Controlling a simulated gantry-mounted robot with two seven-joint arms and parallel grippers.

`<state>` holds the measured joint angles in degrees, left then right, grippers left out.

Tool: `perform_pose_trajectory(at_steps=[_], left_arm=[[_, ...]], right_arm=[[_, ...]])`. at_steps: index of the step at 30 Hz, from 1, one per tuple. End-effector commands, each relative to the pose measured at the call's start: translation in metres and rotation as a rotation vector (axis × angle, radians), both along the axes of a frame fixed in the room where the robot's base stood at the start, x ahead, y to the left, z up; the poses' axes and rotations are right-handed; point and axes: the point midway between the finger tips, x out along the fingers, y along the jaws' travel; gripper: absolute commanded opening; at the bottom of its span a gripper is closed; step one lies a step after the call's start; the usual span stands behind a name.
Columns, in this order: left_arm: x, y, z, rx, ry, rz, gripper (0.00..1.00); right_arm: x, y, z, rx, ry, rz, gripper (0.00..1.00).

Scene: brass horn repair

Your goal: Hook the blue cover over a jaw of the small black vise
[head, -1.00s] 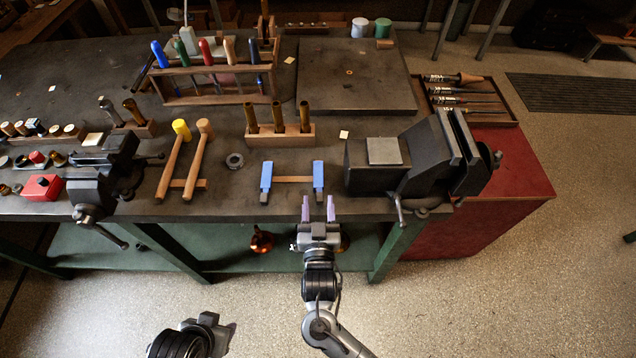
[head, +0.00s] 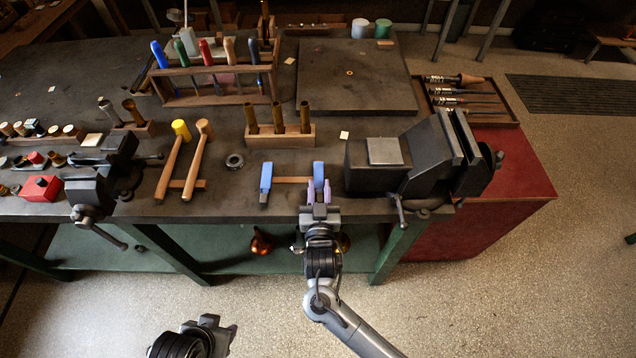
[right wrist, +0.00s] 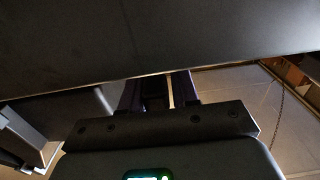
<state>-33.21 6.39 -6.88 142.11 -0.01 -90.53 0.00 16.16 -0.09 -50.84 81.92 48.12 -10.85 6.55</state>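Two blue covers sit on the ends of a wooden holder (head: 292,180) near the bench's front edge, a left cover (head: 266,177) and a right cover (head: 318,172). My right gripper (head: 318,190) has its purple fingers on both sides of the right cover's near end and appears shut on it. The right wrist view is dark, with the fingers (right wrist: 158,90) partly hidden and the cover not clear. The small black vise (head: 92,190) stands at the front edge further left. My left gripper (head: 215,330) is low, away from the bench; its fingers are unclear.
A large vise (head: 425,165) stands close to the right of the holder. A block with brass tubes (head: 280,137) is behind it. Two mallets (head: 185,160) and a ring nut (head: 234,161) lie between the holder and the small vise. A red box (head: 42,188) is far left.

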Motion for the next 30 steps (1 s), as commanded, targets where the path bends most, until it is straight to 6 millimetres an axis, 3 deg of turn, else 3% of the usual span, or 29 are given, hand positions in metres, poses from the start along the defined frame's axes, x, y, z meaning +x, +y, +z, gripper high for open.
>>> perform_pose_trajectory(at_steps=[3,16,30], left_arm=[[0.0,0.001,0.0,0.002,0.0,-0.001,0.43],[0.0,0.003,0.001,0.014,0.0,-0.009,0.43],[0.0,0.002,0.015,0.007,0.0,-0.005,0.43]], right_arm=[[0.0,-0.001,0.0,0.0,0.0,-0.003,0.0],[0.0,-0.001,0.005,0.001,0.0,-0.003,0.0],[0.0,-0.001,0.078,0.003,-0.002,-0.002,0.0]])
